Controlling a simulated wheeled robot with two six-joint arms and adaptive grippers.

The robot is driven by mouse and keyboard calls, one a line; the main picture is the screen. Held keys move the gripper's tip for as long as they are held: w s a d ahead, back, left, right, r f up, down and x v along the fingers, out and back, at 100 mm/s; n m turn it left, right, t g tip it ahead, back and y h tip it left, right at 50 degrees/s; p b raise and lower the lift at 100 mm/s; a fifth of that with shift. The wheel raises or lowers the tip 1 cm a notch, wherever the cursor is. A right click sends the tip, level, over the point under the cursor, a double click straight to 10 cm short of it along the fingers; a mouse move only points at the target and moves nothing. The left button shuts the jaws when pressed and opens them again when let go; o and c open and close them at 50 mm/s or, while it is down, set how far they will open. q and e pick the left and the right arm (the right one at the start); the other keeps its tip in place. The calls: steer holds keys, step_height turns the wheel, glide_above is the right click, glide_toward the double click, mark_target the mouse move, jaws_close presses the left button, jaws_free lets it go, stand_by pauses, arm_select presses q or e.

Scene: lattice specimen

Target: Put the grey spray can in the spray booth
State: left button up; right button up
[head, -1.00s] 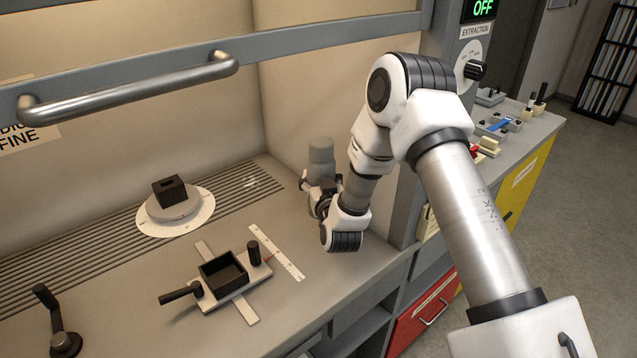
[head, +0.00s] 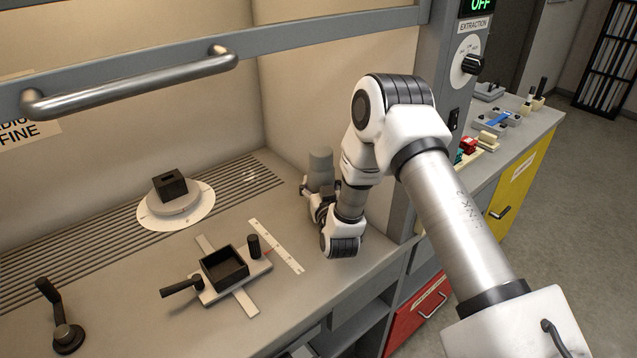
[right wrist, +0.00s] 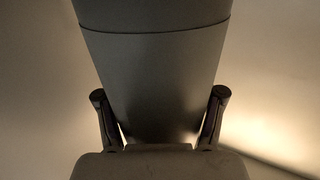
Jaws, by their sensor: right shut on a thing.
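The grey spray can (head: 320,166) stands upright inside the spray booth, at the right end near the side wall. My right gripper (head: 318,192) is shut on it, low on its body. In the right wrist view the can (right wrist: 153,80) fills the middle, with a finger on each side of it. The can's base is partly hidden by my gripper and wrist, so I cannot tell whether it touches the booth floor (head: 330,285). My left gripper is not in view.
A dark block (head: 170,186) sits on a round turntable (head: 187,212). A dark open box fixture (head: 224,270) with handles and a white ruler strip (head: 276,246) lie left of my gripper. A crank (head: 66,335) is front left. A raised sash handle (head: 135,83) crosses above.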

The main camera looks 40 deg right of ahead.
steer(key=o, duration=1.3)
steer(key=shift+s+f, duration=0.2)
steer(key=shift+f, duration=0.3)
steer(key=o, duration=0.3)
steer(key=shift+f, duration=0.15)
steer(key=shift+a, duration=0.1)
steer(key=shift+r+p, duration=0.45)
steer(key=shift+s+f, duration=0.1)
steer(key=r+b+v, duration=0.1)
steer(key=b+v, duration=0.2)
steer(key=v, duration=0.8)
